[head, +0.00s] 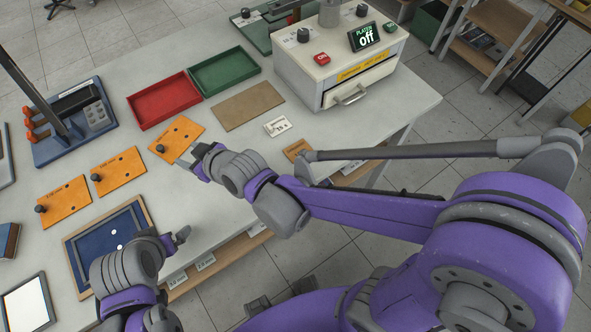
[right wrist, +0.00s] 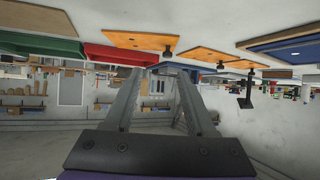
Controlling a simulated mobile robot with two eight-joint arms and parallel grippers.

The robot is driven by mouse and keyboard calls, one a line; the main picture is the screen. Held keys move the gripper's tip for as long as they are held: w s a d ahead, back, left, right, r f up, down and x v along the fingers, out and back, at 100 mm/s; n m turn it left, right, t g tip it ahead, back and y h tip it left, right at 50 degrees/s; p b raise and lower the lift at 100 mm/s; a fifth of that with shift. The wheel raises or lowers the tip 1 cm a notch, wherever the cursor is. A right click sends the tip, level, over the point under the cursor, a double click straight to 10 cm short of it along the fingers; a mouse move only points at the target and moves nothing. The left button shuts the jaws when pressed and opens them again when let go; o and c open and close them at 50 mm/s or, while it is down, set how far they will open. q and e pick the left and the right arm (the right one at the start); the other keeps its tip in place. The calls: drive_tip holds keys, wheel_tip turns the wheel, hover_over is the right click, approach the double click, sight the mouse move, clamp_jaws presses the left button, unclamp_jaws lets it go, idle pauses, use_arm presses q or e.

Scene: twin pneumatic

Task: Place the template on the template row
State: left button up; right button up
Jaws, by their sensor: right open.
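Three orange templates with black knobs lie in a diagonal row on the white table: a left one (head: 65,203), a middle one (head: 120,174) and a right one (head: 180,136). My right gripper (head: 191,163) is open and empty beside the right template, near its front right edge. In the right wrist view, which looks inverted, an orange template (right wrist: 135,40) with its knob shows beyond the open fingertips (right wrist: 160,72), apart from them. My left gripper (head: 181,238) is over the table's front edge, beside the blue wood-framed tray; its jaw gap is unclear. No separate row marking is distinguishable.
The wood-framed blue tray (head: 83,265) lies at front left. A red tray (head: 163,101), a green tray (head: 225,71) and a brown board (head: 248,106) lie behind the templates. A white machine (head: 345,67) reading "off" stands at the back right. A blue stand (head: 75,143) is left.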

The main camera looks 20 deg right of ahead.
drive_tip(key=s+d+m+h, duration=0.1)
drive_tip(key=s+d, duration=0.1)
drive_tip(key=d, duration=0.2)
drive_tip(key=s+d+m+g+h, duration=0.1)
drive_tip(key=s+d, duration=0.1)
drive_tip(key=d, duration=0.3)
drive_tip(key=s+d+m+h, duration=0.1)
drive_tip(key=s+d, duration=0.1)
drive_tip(key=d, duration=0.3)
drive_tip(key=shift+d+f+g, duration=0.1)
drive_tip(key=shift+f+g, duration=0.2)
drive_tip(key=s+d+f+m+g+h, duration=0.2)
drive_tip(key=s+d+m+h, duration=0.1)
drive_tip(key=s+d, duration=0.7)
drive_tip(key=shift+s+d+g, duration=0.3)
drive_tip(key=shift+s+g, duration=0.05)
drive_tip(key=shift+g, duration=0.05)
drive_tip(key=shift+f, duration=0.1)
